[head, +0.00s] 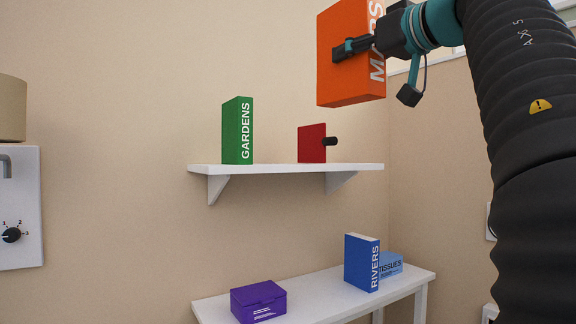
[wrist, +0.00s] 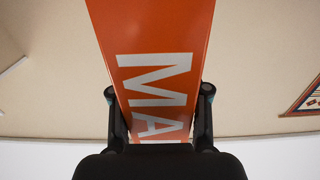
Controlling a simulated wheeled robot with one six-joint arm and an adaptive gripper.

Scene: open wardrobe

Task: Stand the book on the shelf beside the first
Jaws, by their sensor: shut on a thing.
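An orange book (head: 345,80) with white letters on its spine is upright in my gripper (head: 362,46), high in the head view and above the right part of the wall shelf. The book fills the middle of the wrist view (wrist: 155,50), between the two fingers of my gripper (wrist: 160,125). A green book (head: 237,132) marked GARDENS stands upright on the left part of the white wall shelf (head: 275,170). A red bookend (head: 312,143) with a black knob stands on the shelf to its right, with a gap between them.
A white table (head: 320,298) below carries a blue book (head: 361,263) marked RIVERS, a blue tissue box (head: 391,266) and a purple box (head: 258,301). A panel with a dial (head: 12,235) is at far left. The shelf between green book and bookend is bare.

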